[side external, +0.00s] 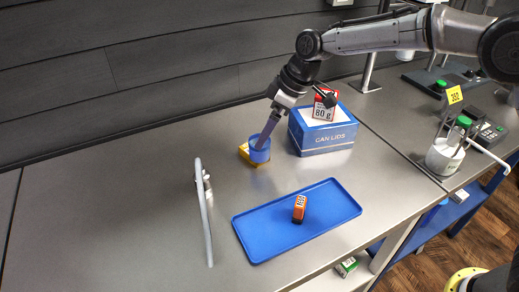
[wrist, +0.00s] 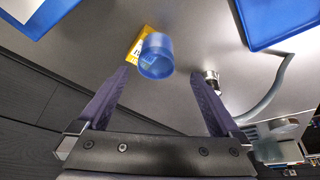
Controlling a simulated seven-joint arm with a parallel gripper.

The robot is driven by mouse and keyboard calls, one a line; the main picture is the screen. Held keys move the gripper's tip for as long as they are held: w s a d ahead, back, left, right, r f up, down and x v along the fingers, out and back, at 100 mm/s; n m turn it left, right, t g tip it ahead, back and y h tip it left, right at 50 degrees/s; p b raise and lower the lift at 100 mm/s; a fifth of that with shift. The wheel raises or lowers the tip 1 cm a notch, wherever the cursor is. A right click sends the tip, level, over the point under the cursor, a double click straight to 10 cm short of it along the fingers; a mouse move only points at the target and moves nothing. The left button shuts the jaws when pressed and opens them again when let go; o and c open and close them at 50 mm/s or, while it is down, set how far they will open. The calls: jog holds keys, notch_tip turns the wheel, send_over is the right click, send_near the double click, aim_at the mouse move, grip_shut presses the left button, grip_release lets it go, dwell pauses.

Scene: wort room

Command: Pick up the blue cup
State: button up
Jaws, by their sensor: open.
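The blue cup (side external: 260,149) stands on the grey metal table, left of the blue box marked CAN LIDS. In the wrist view the cup (wrist: 156,57) lies between and just beyond the fingertips, nearer the left finger in the picture. A small yellow block or box (side external: 245,153) is right beside the cup, and it also shows in the wrist view (wrist: 138,44). My gripper (side external: 266,137) points down at the cup in the side view. In the wrist view my gripper (wrist: 164,80) is open with nothing between its fingers. Contact with the cup cannot be told.
The CAN LIDS box (side external: 322,138) carries a red-edged 80 g label card (side external: 323,107). A blue tray (side external: 255,252) holds an orange item (side external: 299,208). The table's left part is clear.

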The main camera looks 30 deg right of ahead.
jog(key=shift+d+x, duration=0.15)
jog(key=shift+x, duration=1.5)
jog(key=shift+d+x, duration=0.15)
jog(key=shift+x, duration=1.5)
jog(key=shift+w, duration=0.15)
jog(key=shift+c, duration=0.3)
jog(key=c, duration=1.5)
